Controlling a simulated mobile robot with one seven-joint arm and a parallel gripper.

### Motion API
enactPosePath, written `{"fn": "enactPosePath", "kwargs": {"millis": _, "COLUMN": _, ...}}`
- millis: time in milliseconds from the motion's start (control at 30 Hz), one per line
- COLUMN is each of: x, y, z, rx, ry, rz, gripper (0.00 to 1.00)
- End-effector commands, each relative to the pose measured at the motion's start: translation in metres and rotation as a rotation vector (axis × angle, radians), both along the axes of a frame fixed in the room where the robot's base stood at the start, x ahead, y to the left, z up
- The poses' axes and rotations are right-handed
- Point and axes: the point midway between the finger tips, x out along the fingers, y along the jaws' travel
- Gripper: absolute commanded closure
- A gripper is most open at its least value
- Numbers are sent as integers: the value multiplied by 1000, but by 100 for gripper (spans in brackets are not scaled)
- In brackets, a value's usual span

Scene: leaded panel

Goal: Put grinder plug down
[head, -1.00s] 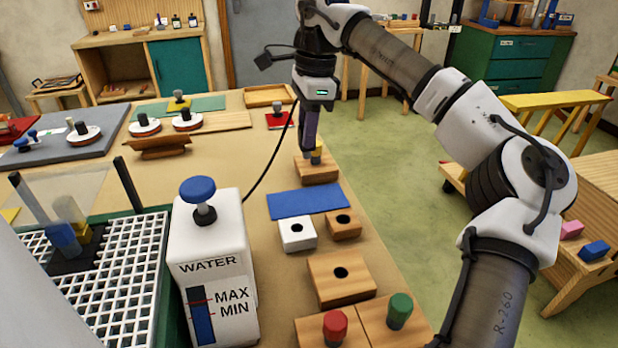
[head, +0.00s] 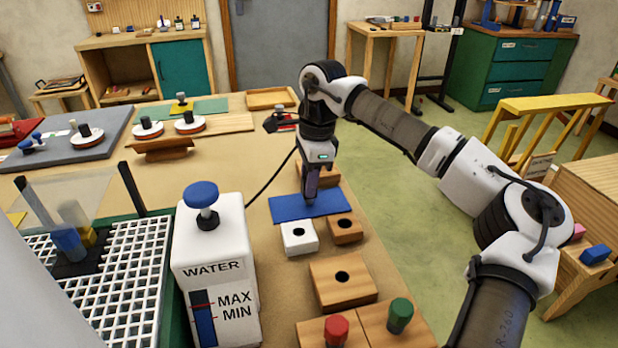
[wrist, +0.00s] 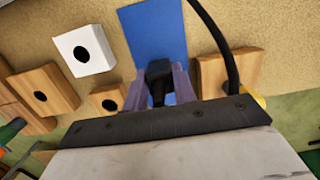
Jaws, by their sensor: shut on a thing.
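My gripper (head: 311,200) points down over the right part of the blue mat (head: 283,209). In the wrist view, its purple fingers are shut on the black grinder plug (wrist: 158,78), over the near end of the blue mat (wrist: 155,30). The plug is mostly hidden by the fingers in the head view. I cannot tell whether it touches the mat. The black cable (head: 270,176) runs up from behind the water tank towards my gripper. It also arcs past the right finger in the wrist view (wrist: 217,35).
A white holed block (head: 298,240) and a wooden holed block (head: 345,231) stand just in front of the mat. Another wooden block (head: 325,173) stands behind my gripper. The water tank (head: 212,275) is at the left. Bare table lies left of the mat.

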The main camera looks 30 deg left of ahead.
Motion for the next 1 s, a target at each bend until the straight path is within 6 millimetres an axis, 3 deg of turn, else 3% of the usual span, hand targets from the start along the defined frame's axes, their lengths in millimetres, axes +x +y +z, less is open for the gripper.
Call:
{"fn": "enactPosePath", "kwargs": {"millis": 100, "x": 0, "y": 0, "z": -4, "rx": 0, "ry": 0, "rz": 0, "gripper": 99}}
{"fn": "enactPosePath", "kwargs": {"millis": 133, "x": 0, "y": 0, "z": -3, "rx": 0, "ry": 0, "rz": 0, "gripper": 71}}
{"fn": "enactPosePath", "kwargs": {"millis": 300, "x": 0, "y": 0, "z": -3, "rx": 0, "ry": 0, "rz": 0, "gripper": 52}}
{"fn": "enactPosePath", "kwargs": {"millis": 667, "x": 1, "y": 0, "z": 4, "rx": 0, "ry": -1, "rz": -1, "gripper": 52}}
{"fn": "enactPosePath", "kwargs": {"millis": 1000, "x": 7, "y": -5, "z": 70, "rx": 1, "ry": -3, "rz": -2, "gripper": 52}}
